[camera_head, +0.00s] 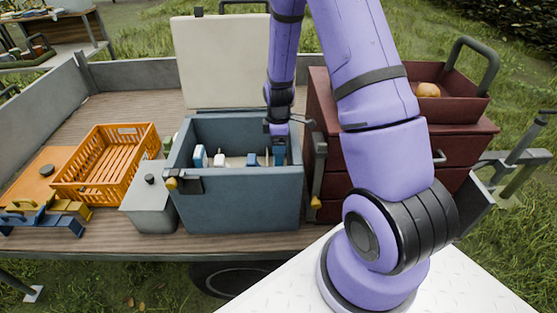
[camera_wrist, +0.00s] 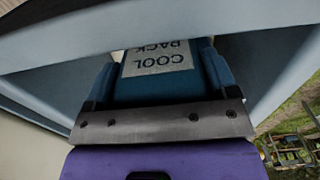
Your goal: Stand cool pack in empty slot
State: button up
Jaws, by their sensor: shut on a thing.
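The open blue cool box (camera_head: 245,205) stands on the wooden trailer bed with its pale lid (camera_head: 225,62) raised behind it. My gripper (camera_head: 279,150) reaches down inside the right end of the box. In the wrist view it is shut on a blue cool pack (camera_wrist: 160,82) whose pale label reads "COOL PACK" upside down. The box's wall (camera_wrist: 150,40) crosses close in front of it. The pack's lower end is hidden, so I cannot tell whether it touches the floor of the box. Other white and blue items (camera_head: 200,157) stand along the box's left and middle.
An orange crate (camera_head: 105,165) and a grey canister (camera_head: 150,207) stand left of the box. A dark red drawer cabinet (camera_head: 325,150) stands close on the right, with a red tray (camera_head: 452,104) holding a round fruit on top. Blue and yellow tools (camera_head: 45,217) lie at the far left.

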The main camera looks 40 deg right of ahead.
jog(key=shift+f, duration=3.7)
jog(key=shift+f, duration=0.1)
jog(key=o, duration=1)
notch_tip(320, 180, up, 13)
jog(key=shift+f, duration=0.1)
jog(key=s+a+r+m+t, duration=0.1)
jog(key=a+r, duration=0.1)
jog(key=r, duration=0.4)
jog(key=s+a+r+m, duration=0.1)
jog(key=a+r+m, duration=0.1)
jog(key=r, duration=0.4)
notch_tip(320, 180, up, 10)
jog(key=m+t, duration=0.2)
send_over(278, 159)
jog(key=s+a, duration=0.5)
jog(key=s+a+r+m+t, duration=0.1)
jog(key=s+a+r+m, duration=0.1)
jog(key=s+r, duration=0.3)
jog(key=s+a+r+m+t, duration=0.1)
jog(key=s+a+r+m, duration=0.2)
jog(key=s, duration=0.9)
jog(key=shift+s+r+m, duration=0.2)
jog(key=shift+r+m, duration=0.4)
jog(key=shift+r, duration=0.8)
